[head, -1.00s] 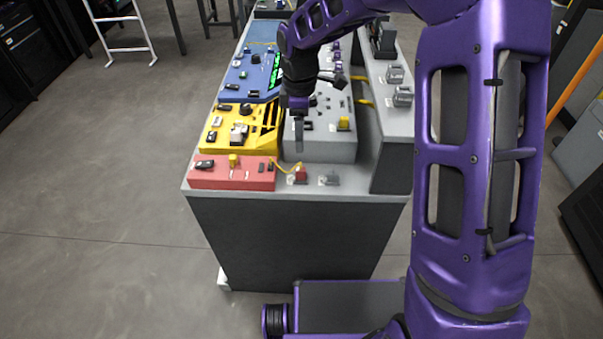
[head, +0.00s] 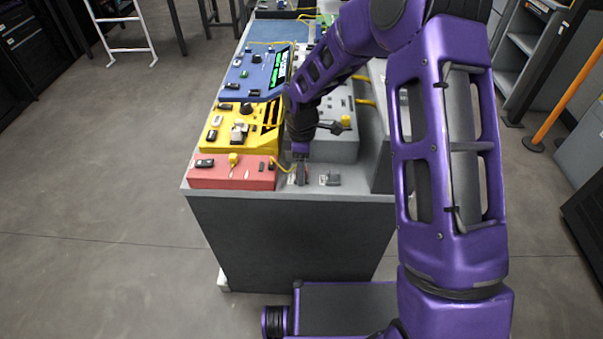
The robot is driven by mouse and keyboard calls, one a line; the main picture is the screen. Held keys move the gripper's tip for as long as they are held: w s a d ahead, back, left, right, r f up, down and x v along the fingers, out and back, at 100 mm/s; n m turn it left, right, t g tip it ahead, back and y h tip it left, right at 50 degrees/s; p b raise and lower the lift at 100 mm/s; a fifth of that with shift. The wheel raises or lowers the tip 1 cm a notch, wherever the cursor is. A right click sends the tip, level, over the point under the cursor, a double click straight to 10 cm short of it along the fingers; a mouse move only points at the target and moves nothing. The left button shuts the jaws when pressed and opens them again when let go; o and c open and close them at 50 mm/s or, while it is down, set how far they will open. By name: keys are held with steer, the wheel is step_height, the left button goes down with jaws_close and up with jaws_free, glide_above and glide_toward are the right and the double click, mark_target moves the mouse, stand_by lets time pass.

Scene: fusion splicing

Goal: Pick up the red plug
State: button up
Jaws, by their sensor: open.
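My gripper (head: 300,178) is open and points down at the front of the bench top, just right of the red panel (head: 215,178). Its fingers are at the spot where the red plug sat in the earlier head view. The red plug is now almost wholly hidden by the fingers, so I cannot tell whether they touch it. A yellow cable (head: 283,167) runs from the red panel towards that spot.
A grey plug (head: 331,179) lies close to the right of my gripper. The yellow panel (head: 213,137) and blue panel (head: 235,84) stand behind the red one. A grey box (head: 340,150) with a yellow plug (head: 346,121) is behind the gripper.

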steer(key=shift+c, duration=0.3)
jaws_close()
step_height(320, 180, up, 10)
steer(key=shift+r+p, duration=0.1)
steer(key=shift+p, duration=0.35)
steer(key=c, duration=0.6)
jaws_free()
jaws_close()
steer(key=shift+d, duration=0.1)
